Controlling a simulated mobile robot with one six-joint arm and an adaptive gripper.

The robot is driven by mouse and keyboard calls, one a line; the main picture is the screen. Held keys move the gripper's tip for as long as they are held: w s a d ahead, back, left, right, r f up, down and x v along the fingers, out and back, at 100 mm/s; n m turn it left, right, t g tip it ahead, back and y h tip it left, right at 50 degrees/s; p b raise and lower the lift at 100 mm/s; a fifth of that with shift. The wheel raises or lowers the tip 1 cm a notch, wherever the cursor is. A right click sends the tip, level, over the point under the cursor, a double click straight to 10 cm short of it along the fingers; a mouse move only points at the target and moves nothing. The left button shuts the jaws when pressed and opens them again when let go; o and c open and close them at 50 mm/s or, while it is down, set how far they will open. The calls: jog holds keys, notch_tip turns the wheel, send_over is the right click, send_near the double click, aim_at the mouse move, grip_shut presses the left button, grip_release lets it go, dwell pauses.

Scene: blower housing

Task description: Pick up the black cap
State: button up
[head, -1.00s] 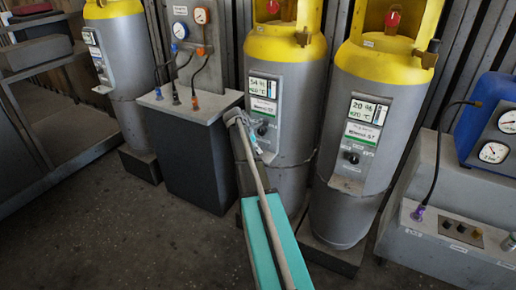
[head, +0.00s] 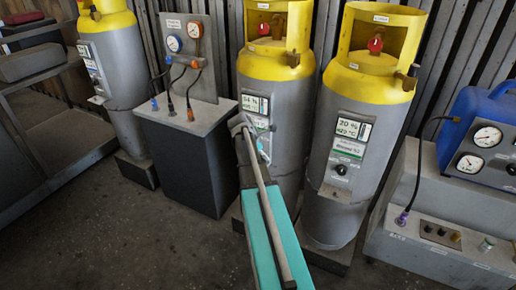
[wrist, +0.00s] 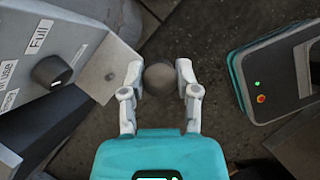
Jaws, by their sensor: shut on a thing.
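In the wrist view, the black cap (wrist: 160,80), a dark round piece, sits between the two pale fingertips of my gripper (wrist: 160,75). The fingers touch or nearly touch its left and right sides, and the gripper is shut on it. Dark floor shows around the cap. In the head view, my gripper (head: 241,124) is in front of the middle grey cylinder with the yellow top (head: 282,100). The cap cannot be made out in the head view.
In the wrist view, a dark knob (wrist: 52,72) with labels is on the grey panel at left. In the head view, a grey pedestal with gauges (head: 188,150) stands left of the gripper. Another cylinder (head: 345,170) and a blue gauge unit (head: 480,140) stand to the right. Floor is open at lower left.

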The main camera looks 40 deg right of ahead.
jog(key=shift+s+a+r+p, duration=0.15)
jog(key=shift+s+r+p, duration=0.2)
jog(key=shift+s, duration=0.55)
jog(key=shift+s+a+r+p, duration=0.2)
jog(key=shift+s+r, duration=0.25)
jog(key=shift+s, duration=0.4)
jog(key=shift+r, duration=0.1)
notch_tip(320, 180, up, 6)
jog(key=p, duration=0.6)
jog(key=shift+r+p, duration=0.15)
jog(key=shift+p, duration=0.15)
